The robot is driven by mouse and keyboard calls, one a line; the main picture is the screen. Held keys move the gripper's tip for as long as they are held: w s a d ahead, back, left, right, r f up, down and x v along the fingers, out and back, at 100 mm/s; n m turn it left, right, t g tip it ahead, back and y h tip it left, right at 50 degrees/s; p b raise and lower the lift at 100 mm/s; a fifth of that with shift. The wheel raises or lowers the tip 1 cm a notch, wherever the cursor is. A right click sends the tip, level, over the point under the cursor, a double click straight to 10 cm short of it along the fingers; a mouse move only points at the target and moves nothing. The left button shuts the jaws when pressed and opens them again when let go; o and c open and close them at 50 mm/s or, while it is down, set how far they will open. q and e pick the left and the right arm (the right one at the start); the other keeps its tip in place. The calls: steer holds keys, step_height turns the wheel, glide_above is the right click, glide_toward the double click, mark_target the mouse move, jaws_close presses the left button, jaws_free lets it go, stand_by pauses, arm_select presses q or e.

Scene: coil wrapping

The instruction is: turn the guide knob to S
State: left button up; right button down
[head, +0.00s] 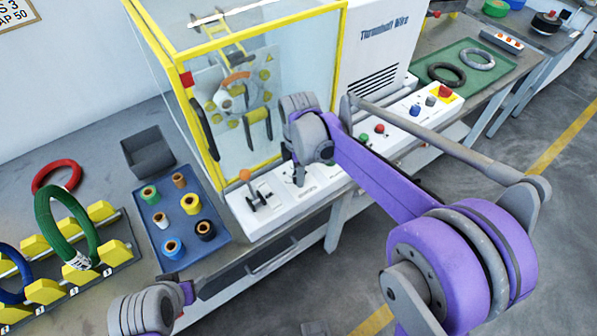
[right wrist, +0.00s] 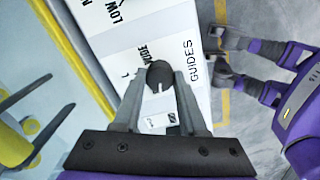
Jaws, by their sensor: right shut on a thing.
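The guide knob (right wrist: 159,73) is a dark round knob with a white mark on its lower side in the right wrist view. It sits on the white panel beside the word GUIDES, with WIDE printed to its left. I cannot make out an S. My right gripper (right wrist: 160,82) has its two fingers closed on either side of the knob. In the head view my right gripper (head: 299,176) is down at the control panel (head: 262,207) and hides the knob.
A yellow-framed clear enclosure (head: 225,95) stands behind the panel. A lever with an orange ball (head: 245,175) is left of my right gripper. A blue tray (head: 186,218) of spools, a grey bin (head: 148,153) and a coil rack (head: 118,252) lie farther left.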

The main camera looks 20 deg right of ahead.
stand_by(0.4)
steer(key=shift+c, duration=2.2)
jaws_free()
steer(key=shift+r, duration=0.1)
step_height(320, 180, up, 11)
steer(key=shift+p, duration=0.45)
